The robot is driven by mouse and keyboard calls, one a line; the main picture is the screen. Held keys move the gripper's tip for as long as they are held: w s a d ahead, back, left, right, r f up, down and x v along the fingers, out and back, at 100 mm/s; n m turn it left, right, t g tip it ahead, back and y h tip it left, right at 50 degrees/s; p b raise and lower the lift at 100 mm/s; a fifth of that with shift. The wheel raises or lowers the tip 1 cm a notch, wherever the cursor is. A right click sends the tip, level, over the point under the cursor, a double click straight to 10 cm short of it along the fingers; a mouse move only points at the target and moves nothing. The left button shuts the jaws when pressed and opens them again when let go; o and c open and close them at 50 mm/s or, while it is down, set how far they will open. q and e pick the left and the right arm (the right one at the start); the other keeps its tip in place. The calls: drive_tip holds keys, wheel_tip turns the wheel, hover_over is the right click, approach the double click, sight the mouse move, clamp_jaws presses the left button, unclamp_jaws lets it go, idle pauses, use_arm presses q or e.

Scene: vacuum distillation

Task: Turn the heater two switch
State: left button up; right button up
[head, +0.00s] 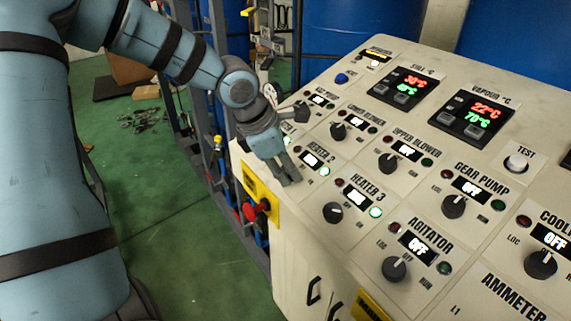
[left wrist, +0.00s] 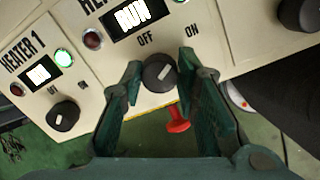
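The heater 2 panel in the head view has a lit display (head: 311,160) and a green light (head: 325,171). Its switch is hidden there behind my left gripper (head: 286,176), which points down at the panel. In the left wrist view, the black heater 2 switch (left wrist: 159,73) lies between the two fingers of my left gripper (left wrist: 169,76). The fingers are apart, with a gap to the knob on each side. The knob's white mark slants toward the ON side. The display above it (left wrist: 137,16) reads RUN. My right gripper is in neither view.
The heater 3 knob (head: 333,212) and agitator knob (head: 395,269) are nearby on the sloped panel. The heater 1 knob (left wrist: 62,115) is left of the gripper in the wrist view. A red knob (head: 250,211) sticks out from the panel's side.

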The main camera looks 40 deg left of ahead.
use_arm(q)
drive_tip(key=shift+c, duration=1)
drive_tip(key=n+b, duration=0.3)
drive_tip(key=b, duration=0.1)
drive_tip(key=shift+w+f, duration=0.1)
drive_tip(key=shift+w, duration=0.05)
drive_tip(key=shift+n+b, duration=0.55)
drive_tip(key=shift+n, duration=0.35)
drive_tip(key=shift+r+n, duration=0.2)
drive_tip(key=shift+n, duration=0.3)
drive_tip(key=shift+r+n, duration=0.1)
drive_tip(key=shift+n, duration=0.7)
drive_tip(key=shift+a+n+y+p, duration=0.1)
drive_tip(key=shift+n+y+p, duration=0.2)
drive_tip(key=shift+n+p, duration=1.5)
drive_tip(key=shift+n+b, duration=0.5)
drive_tip(key=shift+n, duration=0.2)
drive_tip(key=o, duration=1.2)
drive_tip(key=shift+c, duration=0.2)
